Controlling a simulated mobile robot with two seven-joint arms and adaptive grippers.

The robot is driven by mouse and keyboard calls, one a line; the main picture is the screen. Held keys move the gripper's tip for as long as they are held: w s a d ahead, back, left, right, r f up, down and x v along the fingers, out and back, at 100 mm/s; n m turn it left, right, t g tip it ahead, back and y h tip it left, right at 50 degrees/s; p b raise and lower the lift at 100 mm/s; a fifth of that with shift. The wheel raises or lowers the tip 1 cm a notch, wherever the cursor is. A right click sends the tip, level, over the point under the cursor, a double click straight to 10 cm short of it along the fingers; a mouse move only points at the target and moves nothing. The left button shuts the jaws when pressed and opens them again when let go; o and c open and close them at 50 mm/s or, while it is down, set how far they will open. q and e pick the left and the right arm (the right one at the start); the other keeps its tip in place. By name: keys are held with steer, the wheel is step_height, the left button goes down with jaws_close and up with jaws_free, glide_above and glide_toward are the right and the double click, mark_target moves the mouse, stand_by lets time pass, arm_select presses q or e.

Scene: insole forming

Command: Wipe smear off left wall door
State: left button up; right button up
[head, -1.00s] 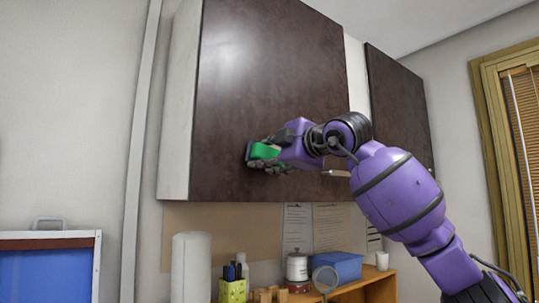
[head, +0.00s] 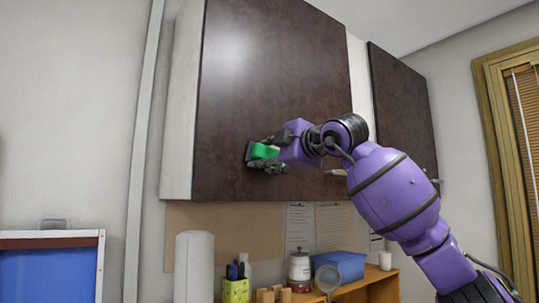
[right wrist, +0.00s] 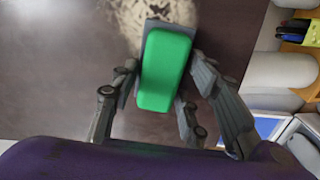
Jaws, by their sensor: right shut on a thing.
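The left wall door (head: 275,75) is a dark brown cabinet front, closed, high on the wall. My right gripper (head: 268,158) is at its lower part, shut on a green block with a grey pad (head: 263,151). In the right wrist view the green block (right wrist: 166,70) sits between the fingers of the gripper (right wrist: 158,105), its pad toward the door (right wrist: 60,60). A pale, speckled smear (right wrist: 128,14) shows on the door at the top of that view, beside the pad's far end. The head view does not show the smear. My left gripper is not in view.
A second dark wall door (head: 402,110) hangs to the right. Below are a paper roll (head: 194,265), a green pen holder (head: 235,290), a lidded jar (head: 299,266), a blue bin (head: 340,264) and a wooden shelf (head: 375,283). The wall left of the cabinet is clear.

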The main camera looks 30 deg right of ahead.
mark_target(267, 146)
steer(key=shift+w, duration=0.2)
steer(key=shift+w+d, duration=0.5)
steer(key=shift+d, duration=5.5)
steer(key=shift+s+a+r, duration=0.15)
steer(key=shift+a+r, duration=0.1)
steer(key=shift+a, duration=1.75)
steer(key=shift+s+a+r, duration=0.15)
steer(key=shift+a+r, duration=0.15)
steer(key=shift+a, duration=1.7)
steer(key=shift+s+a+r, duration=0.15)
steer(key=shift+a+r, duration=0.1)
steer(key=shift+a, duration=1.75)
steer(key=shift+r, duration=0.85)
steer(key=shift+d, duration=2.15)
steer(key=w+d, duration=0.1)
steer(key=d, duration=0.6)
steer(key=shift+d, duration=0.3)
